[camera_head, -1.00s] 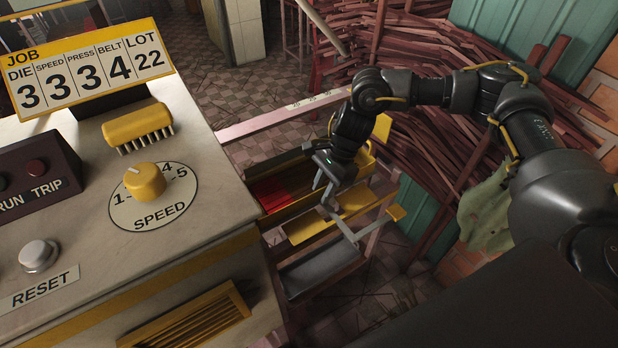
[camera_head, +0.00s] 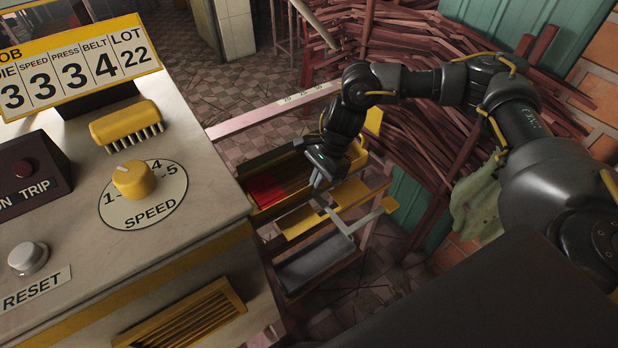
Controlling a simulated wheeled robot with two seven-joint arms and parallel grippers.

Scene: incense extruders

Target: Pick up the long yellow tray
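A long, narrow yellow-edged tray (camera_head: 292,197) with a dark inside and a red patch lies on the pink rack beside the machine. A flat yellow piece (camera_head: 297,221) lies just in front of it. I cannot tell for sure which of the two is the long yellow tray. My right gripper (camera_head: 319,194) points down over the front edge of the yellow-edged tray and the flat piece, hiding part of both. Its fingers are small and overlap grey parts, so their gap and any contact are unclear. My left gripper is out of view.
The machine with its speed knob (camera_head: 134,180) and yellow brush-like block (camera_head: 126,125) fills the left. A grey tray (camera_head: 315,262) sits at the rack's near end, with a grey bar and yellow tab (camera_head: 389,205) beside it. Reddish sticks (camera_head: 440,110) are piled behind my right arm.

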